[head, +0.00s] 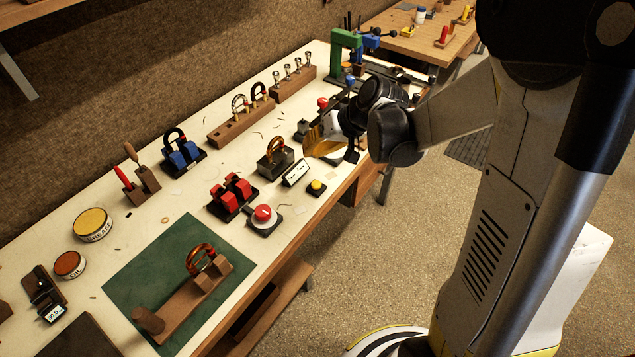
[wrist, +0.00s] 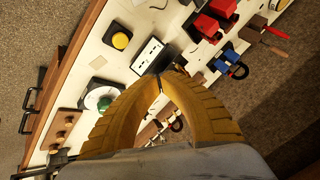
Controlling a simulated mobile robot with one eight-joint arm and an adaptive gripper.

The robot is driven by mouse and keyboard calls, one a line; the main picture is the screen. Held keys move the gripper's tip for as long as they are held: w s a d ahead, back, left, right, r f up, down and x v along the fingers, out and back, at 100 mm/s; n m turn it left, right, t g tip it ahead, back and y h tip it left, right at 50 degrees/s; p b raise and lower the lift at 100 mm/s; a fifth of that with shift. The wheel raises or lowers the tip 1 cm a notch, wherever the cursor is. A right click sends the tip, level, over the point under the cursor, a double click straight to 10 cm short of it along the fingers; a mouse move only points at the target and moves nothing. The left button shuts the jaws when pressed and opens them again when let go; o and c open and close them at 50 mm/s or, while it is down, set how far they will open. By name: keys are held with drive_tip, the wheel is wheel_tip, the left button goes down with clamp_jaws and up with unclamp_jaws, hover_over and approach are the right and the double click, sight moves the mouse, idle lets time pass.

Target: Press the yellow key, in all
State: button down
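The yellow key (head: 317,186) is a small round yellow button on a dark square base near the bench's front edge. It also shows in the wrist view (wrist: 121,40), up and left of my fingertips. My gripper (head: 312,150) hangs above the bench, beyond the key in the head view and apart from it. Its yellow fingers (wrist: 161,77) meet at the tips in the wrist view, with nothing seen between them. A small white panel with dark marks (head: 296,173) stands beside the key; it also shows in the wrist view (wrist: 150,56).
A large red button (head: 263,214) and red clamps (head: 232,194) sit left of the key. A green button (wrist: 104,103) on a white disc is near my fingers. A horn-valve holder (head: 275,160) stands behind the panel. The bench's front edge is close to the key.

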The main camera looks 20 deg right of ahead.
sight(312, 183)
drive_tip(key=shift+f, duration=0.15)
wheel_tip(312, 183, down, 9)
drive_tip(key=b, duration=0.7)
drive_tip(key=shift+s+r, duration=0.1)
drive_tip(key=shift+r, duration=0.1)
idle(1.0)
drive_tip(key=shift+f+b, duration=0.4)
drive_tip(key=shift+b, duration=0.05)
drive_tip(key=shift+f+b, duration=0.45)
idle(0.6)
drive_tip(key=shift+r, duration=0.1)
drive_tip(key=shift+r+p, duration=0.7)
drive_tip(key=shift+r, duration=0.1)
drive_tip(key=shift+r+p, duration=1.9)
drive_tip(key=shift+r, duration=0.65)
